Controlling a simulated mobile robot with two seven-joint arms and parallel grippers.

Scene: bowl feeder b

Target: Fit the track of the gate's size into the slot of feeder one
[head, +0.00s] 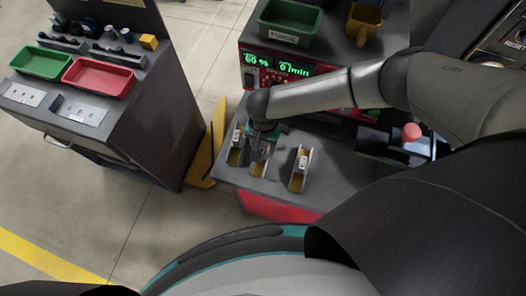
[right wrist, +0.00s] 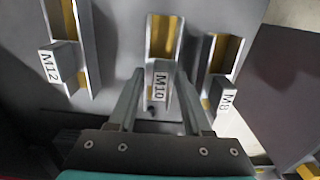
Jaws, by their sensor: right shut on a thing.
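My right gripper (head: 263,137) reaches down to the middle of three small tracks on the grey top of a bench. In the right wrist view its fingers (right wrist: 160,100) stand on both sides of the M10 track's tag block, shut on the M10 track (right wrist: 161,40). The M12 track (right wrist: 67,50) lies to the left there and the M8 track (right wrist: 220,60) to the right. In the head view the M12 track (head: 300,169) is at the right and the M8 track (head: 236,150) at the left. The gate and the feeder's slot cannot be made out. My left gripper is out of view.
A control panel (head: 285,66) shows 60 % and 0 /min, with a green PURGE bin (head: 290,22) above it. A second bench at the left holds a green tray (head: 41,62) and a red tray (head: 98,77). A yellow stand (head: 208,150) and floor lie between.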

